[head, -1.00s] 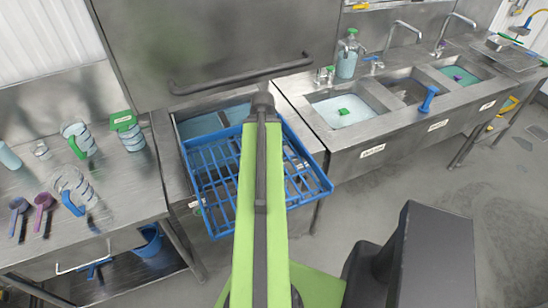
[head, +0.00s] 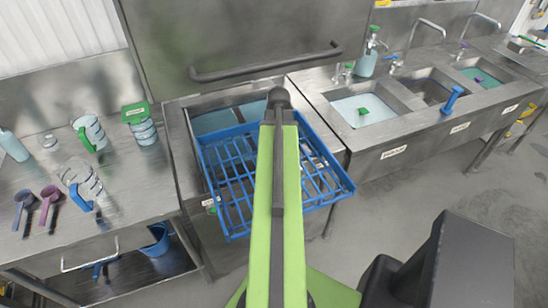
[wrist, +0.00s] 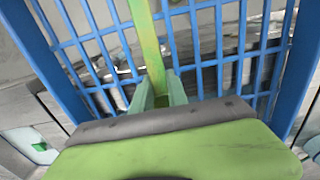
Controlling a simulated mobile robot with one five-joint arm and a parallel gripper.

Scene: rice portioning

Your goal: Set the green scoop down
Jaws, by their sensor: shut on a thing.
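In the wrist view my gripper (wrist: 160,90) is shut on the green scoop's long flat handle (wrist: 150,45). The handle runs up and out of the top of the picture, so the bowl is out of sight there. Behind the handle is the blue rack (wrist: 63,45), with its bars in clear view; I cannot tell if the scoop touches it. In the head view my green arm reaches out over the blue rack (head: 345,188), and it hides the gripper and scoop.
A steel counter (head: 130,205) at left holds measuring jugs (head: 80,180), a green-lidded container (head: 143,130) and purple scoops (head: 48,195). Basins (head: 365,108) line the right-hand counter, with a soap bottle (head: 367,62) behind. A blue bucket (head: 153,240) stands on the lower shelf.

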